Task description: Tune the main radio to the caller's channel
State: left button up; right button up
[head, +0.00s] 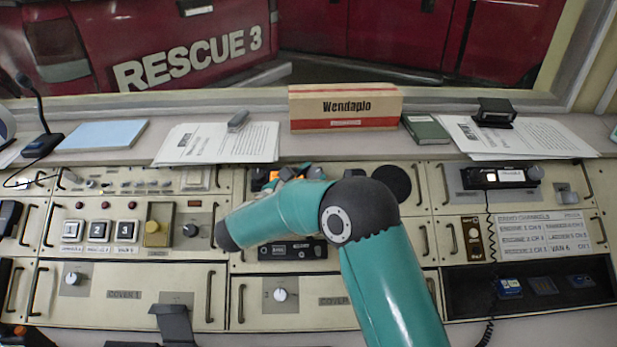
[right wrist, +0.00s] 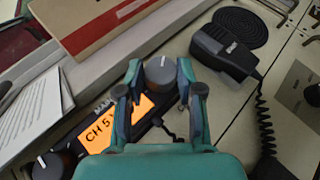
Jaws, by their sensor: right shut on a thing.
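The main radio's orange display (right wrist: 118,122) reads CH 5, partly cut by a finger, in the right wrist view. The display also shows as a small orange patch in the head view (head: 274,175). My right gripper (right wrist: 161,70) has its two fingers closed around a grey round knob (right wrist: 160,74) beside the display. In the head view my right arm covers most of the radio. A channel card (head: 540,234) lies on the right panel, listing units and channels in small print. Three numbered call buttons (head: 98,231) stand on the left panel. My left gripper is not seen.
A handset (right wrist: 224,50) with a coiled cord lies right of the knob, by a round dark grille (right wrist: 240,25). A Wendaplo box (head: 345,107) stands on the ledge behind the radio. Papers (head: 218,142) lie left of it. A desk microphone (head: 42,144) stands far left.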

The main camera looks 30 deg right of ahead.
jog(key=shift+w+g, duration=0.1)
jog(key=shift+g, duration=0.2)
jog(key=m+g, duration=0.2)
jog(key=shift+w+a+r+m+p, duration=0.1)
jog(key=shift+r+m+p, duration=0.05)
jog(key=shift+m+p, duration=0.2)
jog(key=m+g+p, duration=0.1)
jog(key=m+g+y+p, duration=0.1)
jog(key=g, duration=0.1)
jog(key=shift+w+r+m, duration=0.1)
jog(key=shift+w+m, duration=0.05)
jog(key=shift+m, duration=0.1)
jog(key=shift+m+g+p, duration=0.4)
jog(key=shift+m+g, duration=0.1)
jog(key=o, duration=1.1)
jog(key=shift+y, duration=0.3)
jog(key=shift+o, duration=0.2)
jog(key=v, duration=1.2)
jog(key=shift+w, duration=0.15)
